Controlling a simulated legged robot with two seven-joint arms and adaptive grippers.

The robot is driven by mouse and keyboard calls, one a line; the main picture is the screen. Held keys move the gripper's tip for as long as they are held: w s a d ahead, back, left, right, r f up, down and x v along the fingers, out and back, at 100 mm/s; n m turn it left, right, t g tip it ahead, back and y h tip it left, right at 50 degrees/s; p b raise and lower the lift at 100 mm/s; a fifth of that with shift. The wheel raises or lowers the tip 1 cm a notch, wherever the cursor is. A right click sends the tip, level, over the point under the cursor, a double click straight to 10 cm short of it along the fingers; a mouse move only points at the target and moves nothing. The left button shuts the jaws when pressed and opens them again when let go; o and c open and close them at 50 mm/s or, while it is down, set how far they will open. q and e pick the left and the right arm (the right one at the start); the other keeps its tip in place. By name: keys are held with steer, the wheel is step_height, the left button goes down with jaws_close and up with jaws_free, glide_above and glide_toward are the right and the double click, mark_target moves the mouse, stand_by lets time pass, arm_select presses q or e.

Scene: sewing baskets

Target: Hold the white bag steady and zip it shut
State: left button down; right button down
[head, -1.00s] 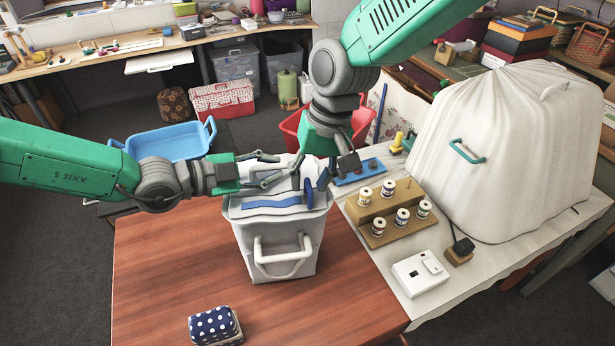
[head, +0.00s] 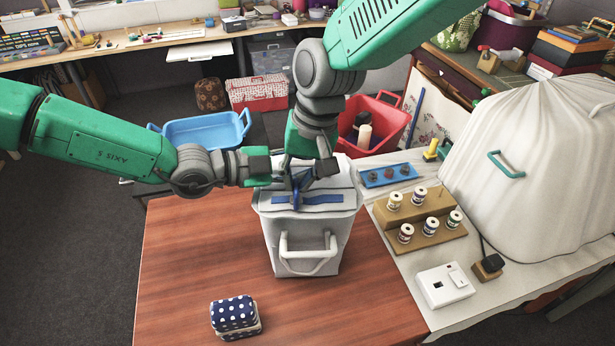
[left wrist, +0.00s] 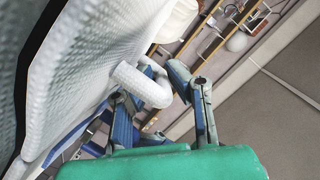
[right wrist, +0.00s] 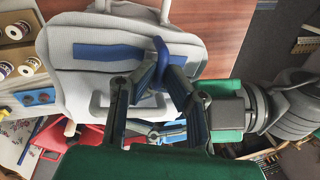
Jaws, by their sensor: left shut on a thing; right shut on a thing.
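The white bag (head: 305,240) stands upright on the red-brown table, its front handle (head: 308,252) toward me. A blue strip (head: 322,198) lies across its top; it also shows in the right wrist view (right wrist: 108,57). My right gripper (head: 300,178) is over the bag's top, shut on the blue zip pull (right wrist: 163,58), which stands up between its fingers. My left gripper (head: 280,176) reaches in at the bag's back left. In the left wrist view its fingers are shut on the bag's white rear handle (left wrist: 148,86). In the head view the grippers partly hide this contact.
A polka-dot pouch (head: 235,316) lies at the table's front left. Thread spools on a wooden stand (head: 445,233) and a white box (head: 444,285) are to the right. Behind are a blue tub (head: 200,132) and a red bin (head: 390,122). The table's front middle is clear.

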steer(key=shift+r, duration=0.1)
steer(key=c, duration=1.6)
jaws_free()
steer(key=shift+d, duration=0.15)
steer(key=v, duration=1.1)
steer(key=shift+r, duration=0.4)
